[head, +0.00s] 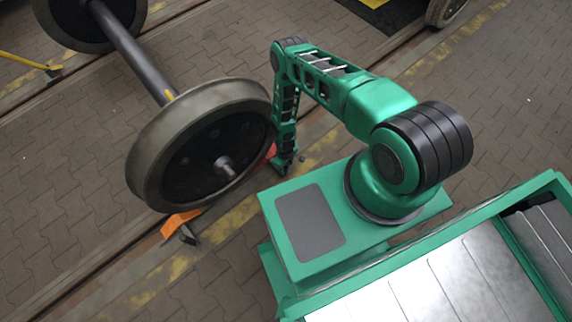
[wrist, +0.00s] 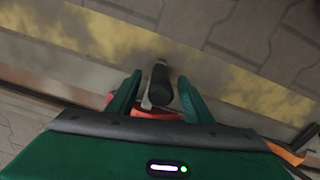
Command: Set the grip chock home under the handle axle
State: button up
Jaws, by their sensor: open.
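A red chock (head: 271,152) sits low beside the right side of the near wheel (head: 200,145), largely hidden by the wheel and my arm. In the wrist view its red body (wrist: 148,113) shows behind a black cylindrical grip (wrist: 161,86). My gripper (head: 282,168) is low beside the rail; in the wrist view its two green fingers (wrist: 159,82) stand open on either side of the black grip. Contact cannot be told. The wheel's axle (head: 132,50) runs up-left to a second wheel. Which axle is the handle axle is unclear.
An orange chock (head: 181,222) with a dark handle lies at the wheel's lower edge and shows at the right of the wrist view (wrist: 285,152). A yellow bar (head: 24,62) is at upper left. Paving is clear at lower left and right.

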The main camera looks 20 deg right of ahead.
jog(key=shift+c, duration=0.3)
grip_shut()
jog(key=shift+a, duration=0.15)
jog(key=shift+s+a, duration=0.25)
jog(key=shift+a, duration=0.85)
jog(key=shift+s+a, duration=0.25)
jog(key=shift+a, duration=0.8)
jog(key=shift+o, duration=0.4)
grip_release()
jog(key=shift+d, duration=0.1)
jog(key=shift+r, duration=0.1)
notch_tip(320, 180, up, 10)
jog(key=shift+r, duration=0.25)
